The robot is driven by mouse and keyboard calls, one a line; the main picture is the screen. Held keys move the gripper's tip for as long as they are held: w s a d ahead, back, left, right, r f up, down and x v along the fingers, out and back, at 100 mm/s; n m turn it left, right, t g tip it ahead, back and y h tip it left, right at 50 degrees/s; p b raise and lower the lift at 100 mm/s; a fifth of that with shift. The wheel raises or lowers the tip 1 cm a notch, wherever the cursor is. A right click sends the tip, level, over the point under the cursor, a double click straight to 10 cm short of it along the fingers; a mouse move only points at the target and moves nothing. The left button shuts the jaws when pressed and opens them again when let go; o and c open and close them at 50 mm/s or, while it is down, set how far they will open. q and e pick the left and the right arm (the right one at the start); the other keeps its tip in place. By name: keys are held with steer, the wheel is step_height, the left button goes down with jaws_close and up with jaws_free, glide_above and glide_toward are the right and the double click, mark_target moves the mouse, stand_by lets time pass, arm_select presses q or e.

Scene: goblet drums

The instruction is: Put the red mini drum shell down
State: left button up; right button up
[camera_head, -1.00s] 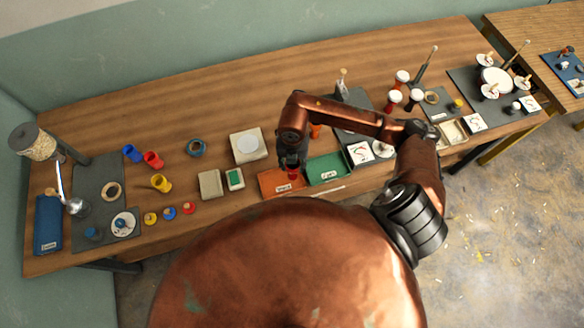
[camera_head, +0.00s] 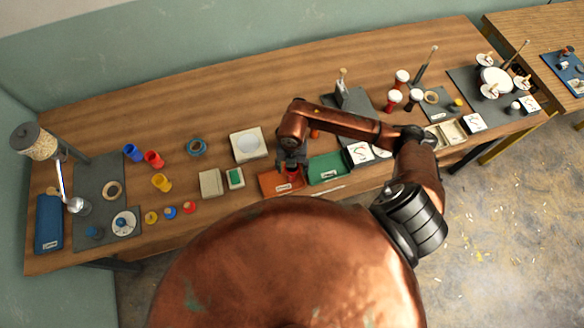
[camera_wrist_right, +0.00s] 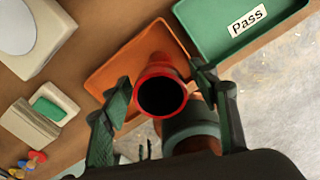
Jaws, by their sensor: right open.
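The red mini drum shell (camera_wrist_right: 160,72) is upright in the right wrist view, its open red rim facing the camera and its inside dark. In the head view the shell (camera_head: 292,172) is small and partly covered by my right gripper. It is over the orange tray (camera_wrist_right: 104,78), which also shows in the head view (camera_head: 268,184), and appears to stand in it. My right gripper (camera_wrist_right: 160,82) is open, one finger on each side of the shell, with visible gaps. It also shows in the head view (camera_head: 291,160). My left gripper is not in view.
A green tray (camera_wrist_right: 222,30) labelled "Pass" adjoins the orange tray on the right. Left of it are a small box with a green pad (camera_head: 235,178) and a pale box (camera_head: 210,184). A white dish block (camera_head: 248,145) is behind. The table's front edge is close.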

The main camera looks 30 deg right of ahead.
step_height(320, 180, up, 12)
steer(key=shift+r+b, duration=0.2)
steer(key=shift+b, duration=0.15)
stand_by(0.4)
